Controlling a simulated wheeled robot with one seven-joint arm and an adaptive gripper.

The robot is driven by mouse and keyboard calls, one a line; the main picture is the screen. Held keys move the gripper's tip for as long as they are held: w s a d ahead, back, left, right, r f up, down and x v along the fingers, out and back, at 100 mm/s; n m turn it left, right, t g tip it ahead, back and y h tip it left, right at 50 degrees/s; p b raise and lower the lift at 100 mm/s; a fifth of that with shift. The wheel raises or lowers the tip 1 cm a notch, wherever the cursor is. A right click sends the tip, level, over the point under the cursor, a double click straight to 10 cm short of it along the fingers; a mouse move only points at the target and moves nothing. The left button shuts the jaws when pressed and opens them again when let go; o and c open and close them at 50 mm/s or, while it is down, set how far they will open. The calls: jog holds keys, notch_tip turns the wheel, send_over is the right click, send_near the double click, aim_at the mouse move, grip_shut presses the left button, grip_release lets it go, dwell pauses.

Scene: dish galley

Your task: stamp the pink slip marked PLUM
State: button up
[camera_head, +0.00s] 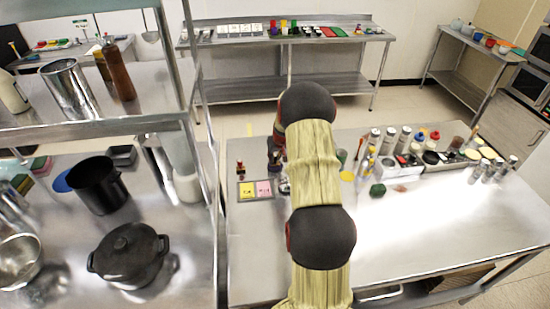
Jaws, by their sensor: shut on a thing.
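The pink slip (264,188) lies flat beside a yellow slip (247,190) near the left end of the front steel table. Both carry small dark print that is too small to read. A small upright object with a reddish-brown top and dark base (240,169), like a hand stamp, stands just behind the yellow slip. My gripper (284,186) is low, just right of the pink slip, and largely hidden behind my own arm. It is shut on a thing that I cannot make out. I cannot tell whether that thing touches the table.
Jars, bottles and containers (405,140) crowd the table right of my arm, with a dark green block (377,190) in front. The table's front right is clear. A shelf rack with a black pot (97,186) and a lidded pot (128,254) stands left.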

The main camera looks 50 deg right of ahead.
dwell(0.4)
jog(key=shift+r+p, duration=1.5)
jog(key=shift+r, duration=2)
